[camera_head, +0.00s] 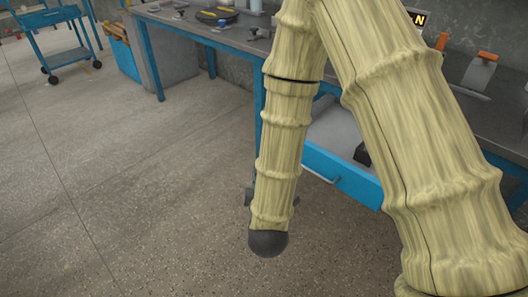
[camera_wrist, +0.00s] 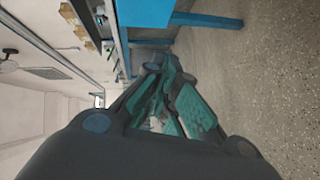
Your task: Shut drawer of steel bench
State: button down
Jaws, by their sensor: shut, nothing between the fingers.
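The steel bench (camera_head: 232,36) has a grey top and blue legs, partly hidden behind my arm in the head view. Its drawer (camera_head: 338,178) is pulled out, with a blue front and a light handle (camera_head: 322,175). The grey inside of the drawer shows behind the front, with a dark object (camera_head: 362,154) in it. My arm hides the drawer's left end and part of its right side. My gripper (camera_wrist: 158,76) is shut and empty in the wrist view, teal pads together. In the head view it is mostly hidden behind my wrist, left of the drawer.
A blue cart (camera_head: 55,38) stands at the far left, and a blue bin (camera_head: 120,52) stands beside the bench. The floor (camera_head: 120,200) left of my arm is clear.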

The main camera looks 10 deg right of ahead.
jog(key=w+d+r+n+t+b, duration=0.2)
jog(key=w+b, duration=0.4)
jog(key=w, duration=0.6)
jog(key=shift+w+d+r+h, duration=0.3)
jog(key=shift+w+r+h, duration=0.1)
jog(key=shift+w+d, duration=0.1)
dwell(0.5)
